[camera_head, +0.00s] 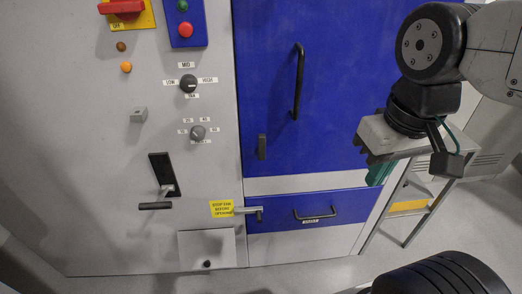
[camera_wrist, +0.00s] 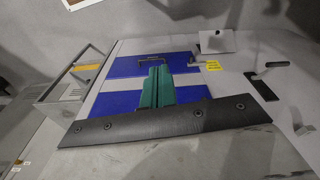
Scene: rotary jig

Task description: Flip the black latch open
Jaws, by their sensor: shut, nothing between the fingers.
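A small black upright latch (camera_head: 262,147) sits on the left edge of the tall blue door (camera_head: 340,90) in the head view, below and left of the door's long black handle (camera_head: 299,80). It looks vertical and flat against the door. I cannot make it out in the wrist view. My gripper has green fingers (camera_head: 379,172), also in the wrist view (camera_wrist: 155,82), held together and empty. In the head view it is to the right of the latch and lower, clear of it. Its tips are partly hidden by its grey body.
A blue drawer (camera_head: 285,212) has a metal bar with a black end (camera_head: 259,214) at its left, beside a yellow label (camera_head: 221,208). A lever in a black slot (camera_head: 162,175) and knobs are further left. A stand (camera_head: 408,208) is at right.

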